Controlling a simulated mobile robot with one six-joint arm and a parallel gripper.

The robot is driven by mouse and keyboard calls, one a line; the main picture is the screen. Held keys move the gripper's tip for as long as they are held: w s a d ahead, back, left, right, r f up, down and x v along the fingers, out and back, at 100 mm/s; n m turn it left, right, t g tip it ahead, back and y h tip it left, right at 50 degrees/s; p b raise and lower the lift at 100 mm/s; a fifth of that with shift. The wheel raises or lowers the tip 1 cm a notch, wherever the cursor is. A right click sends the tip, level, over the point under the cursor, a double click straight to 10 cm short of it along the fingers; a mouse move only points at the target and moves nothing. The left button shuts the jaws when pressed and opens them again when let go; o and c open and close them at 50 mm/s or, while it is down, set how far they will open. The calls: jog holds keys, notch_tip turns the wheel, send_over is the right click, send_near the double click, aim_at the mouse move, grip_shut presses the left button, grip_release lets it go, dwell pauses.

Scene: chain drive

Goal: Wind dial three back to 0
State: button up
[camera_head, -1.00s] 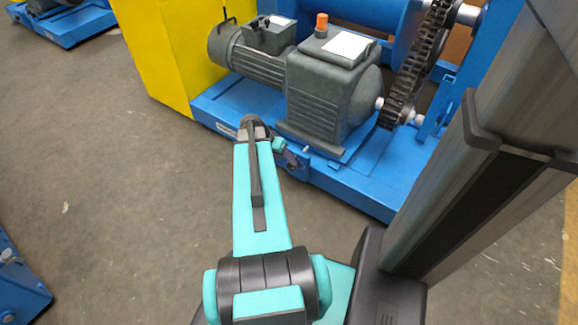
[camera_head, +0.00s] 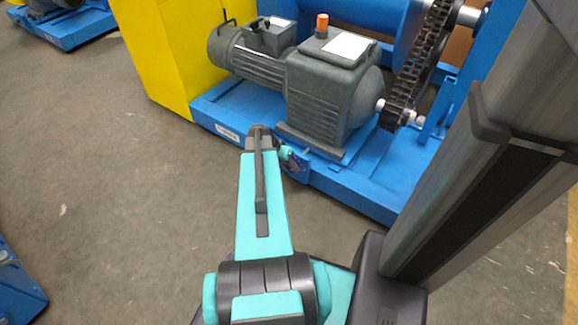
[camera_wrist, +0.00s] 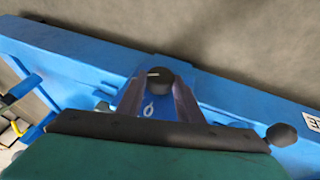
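In the wrist view a round black dial knob (camera_wrist: 158,78) with a short white pointer line sits on a blue face. The line points to the left in the picture. A white mark like a 0 (camera_wrist: 148,110) shows on the blue just below the knob. My gripper (camera_wrist: 158,82) has one purplish finger on each side of this knob. I cannot tell whether the fingers touch it. In the head view my gripper (camera_head: 295,163) is at the front edge of the blue machine base, and the dial is not visible there. I cannot read which dial number this is.
Another black knob (camera_wrist: 281,134) stands to the right in the wrist view. In the head view a grey motor (camera_head: 325,95), a chain (camera_head: 408,85) and a yellow housing (camera_head: 160,55) stand on or by the blue base (camera_head: 375,180). Open concrete floor lies left.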

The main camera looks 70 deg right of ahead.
jog(key=shift+c, duration=0.9)
jog(key=shift+w+d+g+p, duration=0.1)
jog(key=shift+w+g+p, duration=0.15)
jog(key=shift+p, duration=0.25)
jog(key=shift+g, duration=0.25)
jog(key=g+p, duration=0.2)
jog(key=p, duration=0.1)
jog(key=n+g+y+p, duration=0.1)
jog(key=g, duration=0.1)
jog(key=shift+w+d+f, duration=0.15)
jog(key=shift+w+f, duration=0.1)
jog(key=shift+w, duration=0.15)
jog(key=shift+w+f+n+g+p, duration=0.1)
jog(key=shift+f+n+g+p, duration=0.15)
jog(key=shift+g+p, duration=0.6)
jog(key=shift+w+f+n+g+p, duration=0.15)
jog(key=shift+n+g+p, duration=0.35)
jog(key=shift+g, duration=0.6)
jog(key=shift+s+f+n+g+p, duration=0.1)
jog(key=shift+f+n+g+p, duration=0.1)
jog(key=shift+g+p, duration=0.7)
jog(key=shift+g, duration=0.25)
